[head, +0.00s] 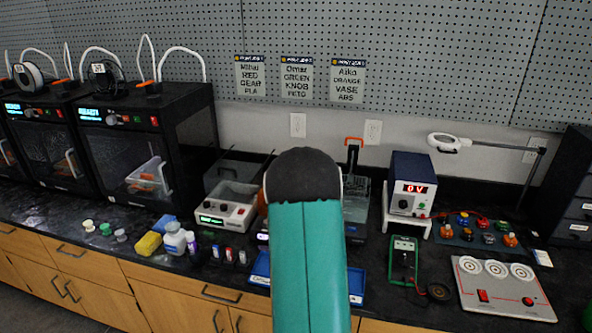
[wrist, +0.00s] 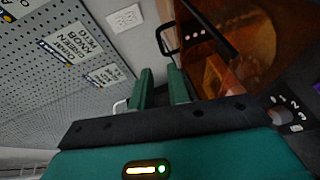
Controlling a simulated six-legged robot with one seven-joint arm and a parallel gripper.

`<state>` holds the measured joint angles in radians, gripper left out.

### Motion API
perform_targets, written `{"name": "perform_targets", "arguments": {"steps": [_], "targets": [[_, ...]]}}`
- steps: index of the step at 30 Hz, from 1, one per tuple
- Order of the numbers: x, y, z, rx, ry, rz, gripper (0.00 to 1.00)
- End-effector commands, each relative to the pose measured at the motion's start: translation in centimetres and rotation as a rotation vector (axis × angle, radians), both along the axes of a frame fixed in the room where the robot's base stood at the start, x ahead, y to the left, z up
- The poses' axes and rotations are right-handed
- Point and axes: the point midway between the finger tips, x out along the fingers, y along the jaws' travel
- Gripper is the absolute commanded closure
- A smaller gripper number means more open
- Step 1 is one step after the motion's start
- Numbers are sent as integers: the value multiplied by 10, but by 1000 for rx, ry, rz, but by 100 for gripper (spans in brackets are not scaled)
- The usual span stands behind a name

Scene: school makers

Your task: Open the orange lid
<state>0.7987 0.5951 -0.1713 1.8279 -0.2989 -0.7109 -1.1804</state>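An orange see-through lid (wrist: 235,50) fills the upper right of the wrist view, with a dark frame and a smaller orange shape showing through it. A black bar handle (wrist: 162,42) stands out at its left edge. My gripper (wrist: 160,70) has two green fingers set apart with an empty gap between them. Their tips are just below the handle in the picture; I cannot tell whether they touch it. In the head view, my teal arm hides the gripper and most of the lid; only an orange sliver (head: 262,198) shows at the arm's left side.
A power supply (head: 413,185), a green multimeter (head: 403,258) and a grey panel (head: 500,288) stand right of my arm. A white control unit (head: 228,206), bottles (head: 175,238) and 3D printers (head: 130,145) are to the left. A pegboard wall (wrist: 50,80) is close behind.

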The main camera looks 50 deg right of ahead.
Motion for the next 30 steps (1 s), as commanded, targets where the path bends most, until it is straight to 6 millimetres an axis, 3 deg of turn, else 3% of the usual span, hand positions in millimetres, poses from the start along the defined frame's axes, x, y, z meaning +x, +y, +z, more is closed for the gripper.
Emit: {"name": "perform_targets", "arguments": {"steps": [18, 30], "targets": [[76, -72, -19, 0, 0, 0, 82], [90, -86, -22, 1, 1, 0, 82]]}}
